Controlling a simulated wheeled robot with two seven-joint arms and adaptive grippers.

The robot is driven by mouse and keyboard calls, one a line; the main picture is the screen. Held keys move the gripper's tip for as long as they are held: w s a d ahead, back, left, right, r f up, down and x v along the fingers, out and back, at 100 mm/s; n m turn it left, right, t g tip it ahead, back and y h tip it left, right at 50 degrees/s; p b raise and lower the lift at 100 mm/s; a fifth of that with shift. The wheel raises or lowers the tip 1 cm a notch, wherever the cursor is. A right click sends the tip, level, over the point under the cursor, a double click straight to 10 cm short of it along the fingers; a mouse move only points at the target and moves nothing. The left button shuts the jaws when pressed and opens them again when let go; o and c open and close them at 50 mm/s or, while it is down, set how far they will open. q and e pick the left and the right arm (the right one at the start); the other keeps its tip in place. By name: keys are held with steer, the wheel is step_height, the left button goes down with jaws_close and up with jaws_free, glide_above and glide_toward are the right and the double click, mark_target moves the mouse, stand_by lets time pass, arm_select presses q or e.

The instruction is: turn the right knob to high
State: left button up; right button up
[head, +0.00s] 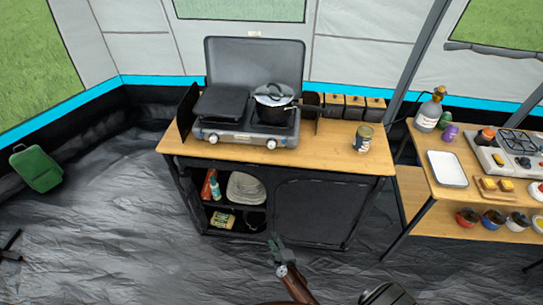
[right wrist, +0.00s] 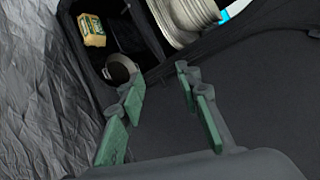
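The two-burner camp stove (head: 247,133) stands on the wooden counter with its grey lid raised. Its right knob (head: 271,143) is on the front panel, below the black pot. The left knob (head: 213,139) is near the panel's other end. Both are too small to read their settings. My right gripper (head: 276,245) is low in front of the cabinet, well below and apart from the right knob. In the right wrist view the right gripper (right wrist: 157,75) is open and empty, its green-padded fingers apart. The knobs are outside that view. I do not see my left gripper.
A lidded pot (head: 273,108) sits on the right burner and a dark griddle (head: 221,104) on the left. A can (head: 363,137) stands on the counter (head: 330,148) at right. Cabinet shelves hold plates (head: 246,188). A second table (head: 445,193) with another stove stands at right.

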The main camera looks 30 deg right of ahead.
steer(key=w+d+r+m+t+h, duration=0.1)
steer(key=w+d+r+m+h, duration=0.1)
steer(key=w+r+m, duration=0.5)
steer(key=w+d+r+m+t+h, duration=0.15)
steer(key=r+m, duration=0.25)
steer(key=r, duration=0.5)
steer(key=m+g+h+p, duration=0.1)
steer(key=m+h, duration=0.3)
steer(key=m, duration=1.4)
glide_toward(272, 147)
steer(key=shift+w+d+r, duration=0.1)
steer(key=shift+w+d, duration=0.05)
steer(key=shift+w, duration=0.2)
steer(key=x, duration=0.7)
steer(key=shift+w+d+b, duration=0.15)
steer(key=shift+w+b, duration=0.1)
steer(key=shift+b, duration=0.05)
jaws_close()
